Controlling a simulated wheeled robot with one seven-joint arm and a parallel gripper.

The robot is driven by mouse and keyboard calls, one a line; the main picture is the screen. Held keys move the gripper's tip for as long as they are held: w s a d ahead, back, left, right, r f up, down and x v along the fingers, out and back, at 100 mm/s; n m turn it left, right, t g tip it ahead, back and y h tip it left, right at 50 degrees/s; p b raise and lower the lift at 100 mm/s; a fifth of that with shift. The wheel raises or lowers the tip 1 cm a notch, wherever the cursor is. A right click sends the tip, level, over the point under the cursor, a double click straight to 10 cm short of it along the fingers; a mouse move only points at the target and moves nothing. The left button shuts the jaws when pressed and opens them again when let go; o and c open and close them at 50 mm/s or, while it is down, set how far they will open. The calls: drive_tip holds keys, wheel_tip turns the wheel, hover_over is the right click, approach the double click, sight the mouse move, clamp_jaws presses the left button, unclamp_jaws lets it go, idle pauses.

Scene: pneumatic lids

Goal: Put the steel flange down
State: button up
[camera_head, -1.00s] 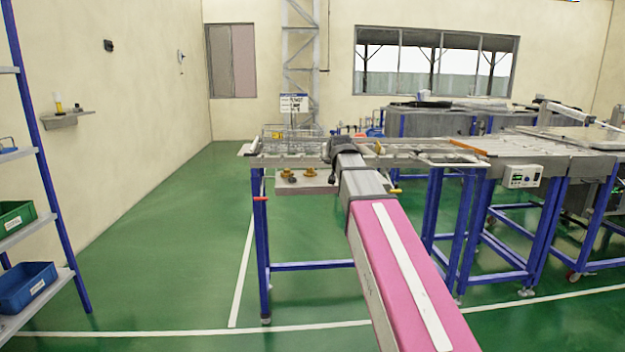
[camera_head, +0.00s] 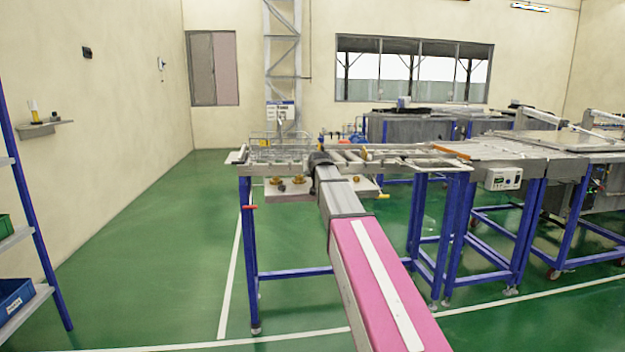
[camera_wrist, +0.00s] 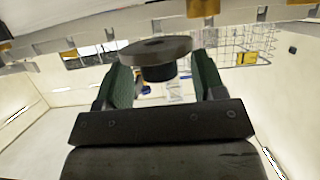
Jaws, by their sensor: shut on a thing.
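The steel flange (camera_wrist: 157,48) is a grey disc with a darker round hub below it in the wrist view. My gripper (camera_wrist: 158,82) is shut on it, with a green-faced finger on either side of the hub. The disc overlaps the upper ends of the fingers in the picture. In the head view, my arm reaches to the near edge of the roller conveyor table (camera_head: 290,158). My own wrist hides the gripper and flange there. I cannot tell whether the flange touches anything.
A wire basket (camera_wrist: 240,45) stands near the table's far left. Brass-coloured fittings (camera_head: 275,181) hang under the near rail. A second conveyor (camera_head: 520,152) with a control box (camera_head: 503,179) joins on the right. A blue shelf (camera_head: 35,230) stands at left. The green floor between is clear.

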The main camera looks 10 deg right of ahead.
drive_tip(key=shift+f, duration=1.9)
drive_tip(key=shift+f, duration=0.1)
drive_tip(key=o, duration=1.1)
drive_tip(key=shift+s, duration=0.2)
drive_tip(key=v, duration=1.1)
drive_tip(key=shift+s+r, duration=0.25)
drive_tip(key=shift+s, duration=0.05)
